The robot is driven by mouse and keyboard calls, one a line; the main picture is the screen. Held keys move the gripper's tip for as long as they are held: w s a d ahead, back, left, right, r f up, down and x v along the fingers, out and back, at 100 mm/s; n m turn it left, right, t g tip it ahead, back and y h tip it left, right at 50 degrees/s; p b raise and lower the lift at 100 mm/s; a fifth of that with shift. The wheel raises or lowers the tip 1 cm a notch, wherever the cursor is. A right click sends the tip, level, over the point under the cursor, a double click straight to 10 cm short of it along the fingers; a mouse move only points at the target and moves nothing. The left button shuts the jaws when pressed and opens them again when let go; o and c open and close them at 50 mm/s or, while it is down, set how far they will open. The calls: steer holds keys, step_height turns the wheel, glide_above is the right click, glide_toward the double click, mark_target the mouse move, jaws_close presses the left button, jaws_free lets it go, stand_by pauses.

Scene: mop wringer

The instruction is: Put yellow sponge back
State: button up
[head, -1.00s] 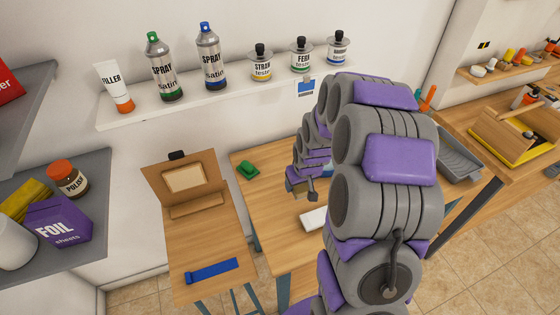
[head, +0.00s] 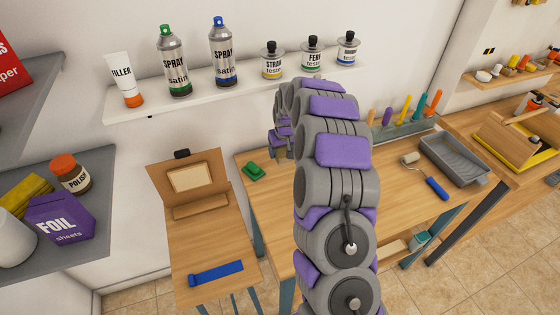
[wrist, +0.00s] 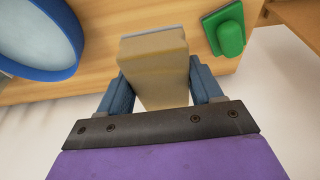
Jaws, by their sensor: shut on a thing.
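In the wrist view, my gripper (wrist: 160,84) is shut on a tan-yellow block (wrist: 155,62), which I take to be the yellow sponge. It has a thin grey layer along its far edge. The blue fingers press on its two sides. Wood surface shows behind it; I cannot tell whether the block touches it. In the head view, my arm hides the gripper and the block.
A green block (head: 253,171) lies on the workbench (head: 265,211); it also shows in the wrist view (wrist: 231,38). A blue-rimmed round container (wrist: 38,38) is close left. A roller (head: 428,177) and grey tray (head: 455,157) lie right. Bottles line the wall shelf (head: 210,98).

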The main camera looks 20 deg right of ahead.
mark_target(286, 149)
steer(key=shift+w+d+f, duration=0.1)
steer(key=shift+w, duration=0.35)
steer(key=shift+w+d+f+b, duration=0.2)
steer(key=shift+d+f, duration=0.35)
steer(key=shift+w+d+f+b, duration=0.2)
steer(key=shift+d+f, duration=0.3)
steer(key=shift+d, duration=0.05)
steer(key=f, duration=0.1)
steer(key=a+f+b, duration=0.1)
steer(key=f, duration=0.1)
steer(key=a+f, duration=0.1)
steer(key=f, duration=0.1)
steer(key=shift+w+b, duration=0.1)
steer(key=shift+b, duration=0.3)
steer(key=shift+w+d, duration=0.15)
steer(key=shift+d, duration=0.6)
steer(key=o, duration=0.7)
steer(key=shift+c, duration=0.2)
steer(key=o, duration=0.5)
steer(key=shift+a, duration=0.45)
steer(key=shift+d, duration=0.15)
